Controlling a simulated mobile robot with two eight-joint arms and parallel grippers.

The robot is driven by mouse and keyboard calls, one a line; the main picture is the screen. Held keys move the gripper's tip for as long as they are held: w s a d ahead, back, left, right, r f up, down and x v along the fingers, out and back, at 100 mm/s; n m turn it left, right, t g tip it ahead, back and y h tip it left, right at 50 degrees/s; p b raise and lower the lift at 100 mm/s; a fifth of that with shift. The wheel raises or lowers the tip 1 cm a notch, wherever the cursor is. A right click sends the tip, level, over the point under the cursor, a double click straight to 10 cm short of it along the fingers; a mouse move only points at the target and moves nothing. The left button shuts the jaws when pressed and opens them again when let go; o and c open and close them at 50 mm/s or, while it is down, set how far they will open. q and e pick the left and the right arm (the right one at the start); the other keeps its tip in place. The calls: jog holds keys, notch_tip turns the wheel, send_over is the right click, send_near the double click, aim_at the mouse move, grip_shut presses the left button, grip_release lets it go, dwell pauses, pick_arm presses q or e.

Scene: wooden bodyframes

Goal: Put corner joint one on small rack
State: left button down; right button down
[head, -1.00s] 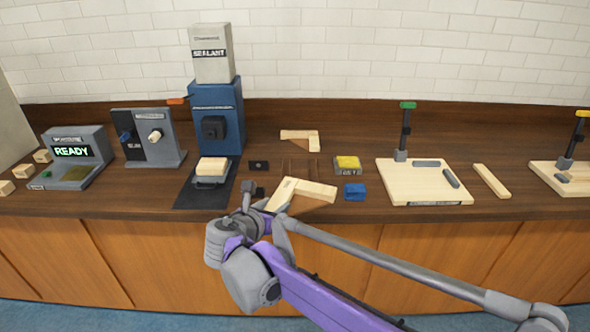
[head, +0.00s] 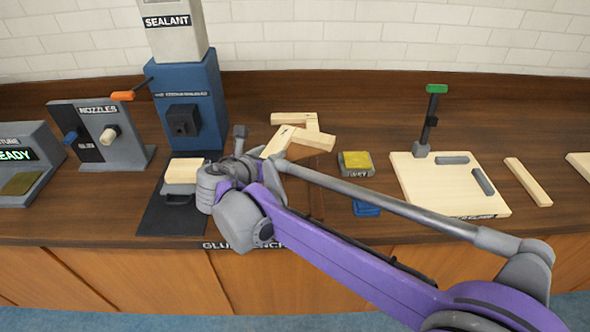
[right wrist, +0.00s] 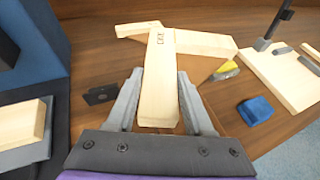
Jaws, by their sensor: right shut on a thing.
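A pale L-shaped wooden corner joint (head: 312,140) is in my right gripper (head: 260,157), raised over the bench. In the right wrist view one leg of this joint (right wrist: 158,62) lies between the two fingers (right wrist: 159,85), and its other leg runs off to the right at the far end. A marking shows on its top. A second wooden piece (head: 292,118) lies behind it on the bench, partly covered by it. The small rack cannot be made out clearly; my arm and the held joint cover much of that area. My left gripper is not in view.
The blue sealant machine (head: 192,105) and a wood block (head: 184,170) on a dark mat stand left of my gripper. A yellow-topped block (head: 356,163) and blue block (head: 366,208) lie right. A pale board with a green-topped post (head: 435,185) stands further right.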

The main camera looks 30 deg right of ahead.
jog(key=shift+w+f, duration=0.15)
jog(key=shift+f, duration=0.1)
jog(key=shift+f+b, duration=0.6)
jog(key=shift+f, duration=4.05)
jog(key=shift+c, duration=1.4)
grip_release()
jog(key=shift+f, duration=0.1)
jog(key=shift+r, duration=0.2)
jog(key=v, duration=1.2)
jog(key=shift+s+f, duration=0.2)
jog(key=shift+s, duration=0.05)
